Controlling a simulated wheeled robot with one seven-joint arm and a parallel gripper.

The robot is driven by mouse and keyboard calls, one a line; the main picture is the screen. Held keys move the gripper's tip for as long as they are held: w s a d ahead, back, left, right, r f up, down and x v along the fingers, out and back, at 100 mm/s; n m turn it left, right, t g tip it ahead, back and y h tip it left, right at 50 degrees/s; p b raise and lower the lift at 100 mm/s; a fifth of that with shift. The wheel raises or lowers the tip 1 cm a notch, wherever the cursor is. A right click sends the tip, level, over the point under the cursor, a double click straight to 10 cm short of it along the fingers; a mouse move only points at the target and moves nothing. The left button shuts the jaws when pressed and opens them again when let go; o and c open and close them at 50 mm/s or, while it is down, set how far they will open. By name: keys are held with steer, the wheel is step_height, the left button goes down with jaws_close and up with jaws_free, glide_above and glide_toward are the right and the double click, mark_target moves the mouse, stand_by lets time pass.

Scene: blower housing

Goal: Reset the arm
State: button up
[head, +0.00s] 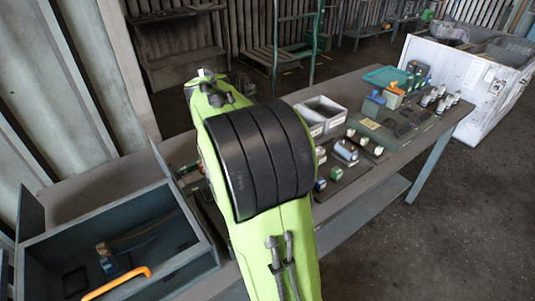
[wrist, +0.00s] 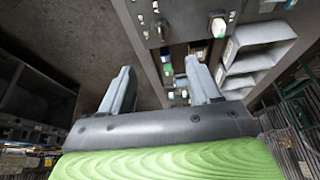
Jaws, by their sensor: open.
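My gripper (wrist: 160,85) shows in the wrist view with its two grey fingers spread apart and nothing between them. In the head view my green arm with its black ribbed band stands large in the middle, and the gripper itself is hidden. The arm covers part of the workbench (head: 365,88) behind it. In the wrist view the bench items lie beyond the fingers.
An open grey-blue box (head: 205,250) with an orange handle (head: 117,283) stands at left. Grey bins (head: 322,112), small parts and a teal tray (head: 387,77) occupy the bench to the right. A white crate (head: 470,75) stands beyond. The floor at lower right is clear.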

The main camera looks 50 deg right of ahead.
stand_by(0.3)
steer(key=s+a+n+t+y, duration=0.2)
steer(key=s+a+n, duration=0.3)
steer(key=a+n, duration=0.5)
steer(key=s+a+n+t+y, duration=0.2)
steer(key=s+a+n+t, duration=0.2)
steer(key=a+n, duration=0.6)
steer(key=s+a+r, duration=0.1)
steer(key=a, duration=0.3)
steer(key=shift+s+a+n+t, duration=0.15)
steer(key=shift+s+n+t, duration=0.15)
steer(key=shift+s, duration=0.1)
